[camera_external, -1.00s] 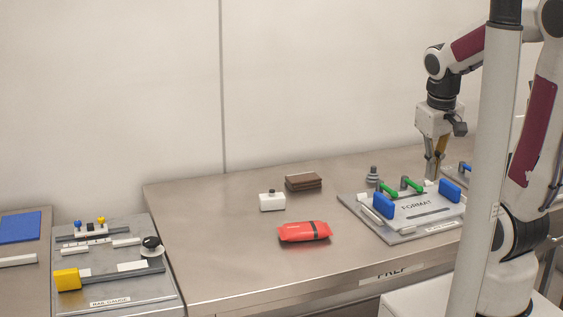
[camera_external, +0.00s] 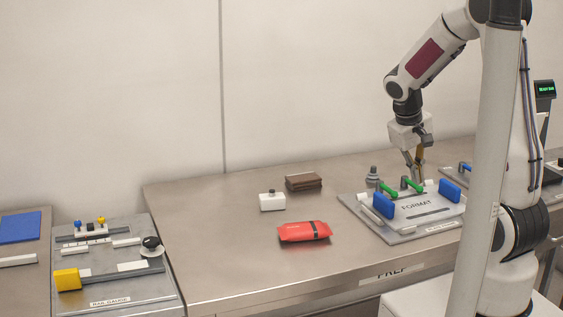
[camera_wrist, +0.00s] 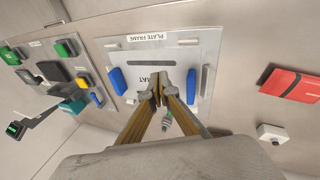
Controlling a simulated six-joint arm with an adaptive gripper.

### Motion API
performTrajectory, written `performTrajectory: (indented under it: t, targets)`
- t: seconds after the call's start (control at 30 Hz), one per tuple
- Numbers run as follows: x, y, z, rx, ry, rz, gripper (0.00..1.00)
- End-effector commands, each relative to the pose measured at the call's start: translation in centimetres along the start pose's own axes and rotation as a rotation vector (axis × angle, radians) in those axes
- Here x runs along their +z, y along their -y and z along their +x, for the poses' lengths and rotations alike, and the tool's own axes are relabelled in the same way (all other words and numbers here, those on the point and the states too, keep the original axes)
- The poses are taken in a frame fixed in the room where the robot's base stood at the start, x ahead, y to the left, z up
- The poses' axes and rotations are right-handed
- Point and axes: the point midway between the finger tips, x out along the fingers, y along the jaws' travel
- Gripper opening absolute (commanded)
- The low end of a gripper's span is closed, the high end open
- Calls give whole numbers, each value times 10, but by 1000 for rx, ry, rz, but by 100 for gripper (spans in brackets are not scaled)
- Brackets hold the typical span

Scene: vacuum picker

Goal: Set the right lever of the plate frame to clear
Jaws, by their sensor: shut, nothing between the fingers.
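The plate frame (camera_external: 352,200) is a grey base on the bench, bearing a pale plate marked FORMAT (camera_external: 425,207). Blue blocks sit at the left (camera_external: 383,205) and right (camera_external: 450,191) of the plate.
Another fixture with green and blue parts (camera_wrist: 66,48) shows in the wrist view. The bench's front left is clear.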

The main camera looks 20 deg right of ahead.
Motion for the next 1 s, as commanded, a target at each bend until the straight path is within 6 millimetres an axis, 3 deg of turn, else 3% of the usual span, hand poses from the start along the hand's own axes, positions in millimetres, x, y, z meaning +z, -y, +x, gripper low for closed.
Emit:
performTrajectory:
  t: [0.5, 0.73, 1.0]
  targets:
    - [-80, -8, 49, 109, -89, 39, 0]
    - [-119, -19, 41, 134, -197, 114, 0]
    - [-129, -20, 38, 123, -236, 195, 0]
